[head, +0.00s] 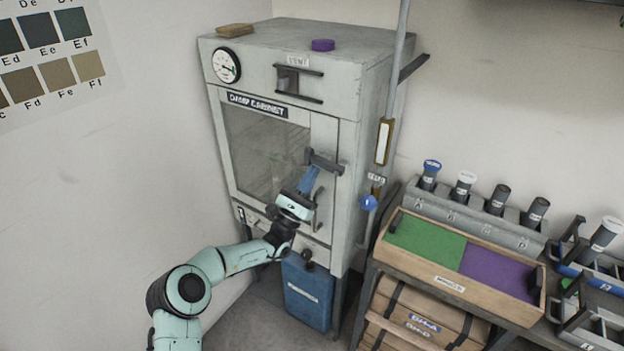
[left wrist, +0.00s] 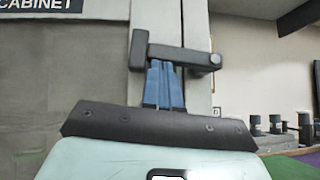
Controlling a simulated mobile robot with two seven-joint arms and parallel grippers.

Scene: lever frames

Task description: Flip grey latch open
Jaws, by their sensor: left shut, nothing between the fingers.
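The dark grey latch (head: 326,163) sits on the front of the damp cabinet (head: 347,130), across the door's right edge. In the left wrist view the latch (left wrist: 185,54) lies nearly level, with a short upright block at its left end and a round end at its right. My left gripper (head: 311,172) has its blue fingers shut together and empty, right at the latch. In the left wrist view the fingertips (left wrist: 162,66) meet the bar's lower edge near the left block; I cannot tell whether they touch it. My right gripper is not in view.
A dark door handle (head: 317,207) hangs just below the latch. A blue ball knob (head: 368,202) is on a pole at the right. A wall closes the left.

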